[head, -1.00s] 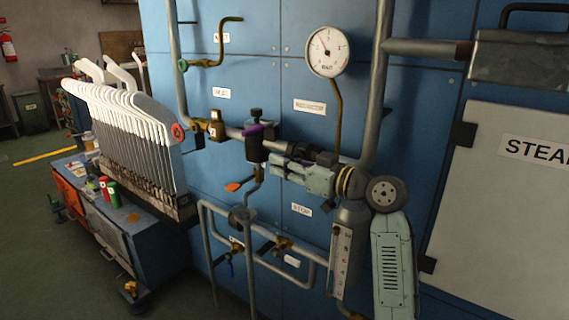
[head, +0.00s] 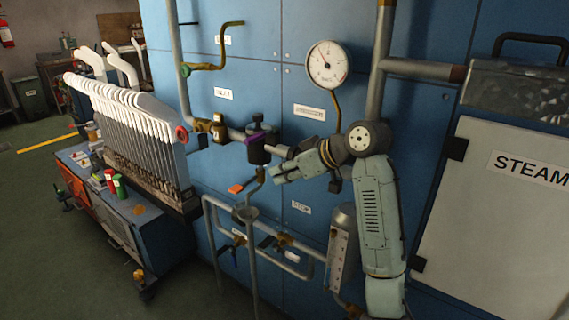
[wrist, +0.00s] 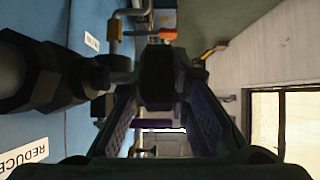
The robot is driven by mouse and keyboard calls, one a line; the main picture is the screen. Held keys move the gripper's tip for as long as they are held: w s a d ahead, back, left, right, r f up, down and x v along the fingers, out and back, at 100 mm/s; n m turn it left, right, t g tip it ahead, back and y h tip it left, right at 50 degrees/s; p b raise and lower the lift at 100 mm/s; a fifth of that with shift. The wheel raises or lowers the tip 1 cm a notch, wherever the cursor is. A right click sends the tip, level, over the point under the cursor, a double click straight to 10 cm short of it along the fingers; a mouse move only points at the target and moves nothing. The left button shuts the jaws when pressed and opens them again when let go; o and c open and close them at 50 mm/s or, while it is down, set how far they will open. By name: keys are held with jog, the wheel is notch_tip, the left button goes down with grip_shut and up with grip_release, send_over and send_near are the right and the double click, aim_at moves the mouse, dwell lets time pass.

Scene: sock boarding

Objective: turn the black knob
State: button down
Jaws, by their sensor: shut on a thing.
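The black knob (head: 259,154) is a dark cylinder on the pipe run across the blue wall panel, with a smaller black cap above it and a purple strip across its upper part. My gripper (head: 266,160) reaches it from the right. In the wrist view my fingers (wrist: 160,100), with purple inner pads, close on the dark block of the knob (wrist: 158,75). The fingers hide its sides, and its exact turn cannot be read.
A dark pipe fitting (wrist: 45,85) is close beside my gripper. A round gauge (head: 327,64) hangs above right. An orange handle (head: 236,188) is below left.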

dwell(0.4)
jog(key=c, duration=1.5)
grip_release()
jog(key=v, duration=1.2)
jog(key=shift+a+r, duration=0.1)
jog(key=shift+r, duration=0.05)
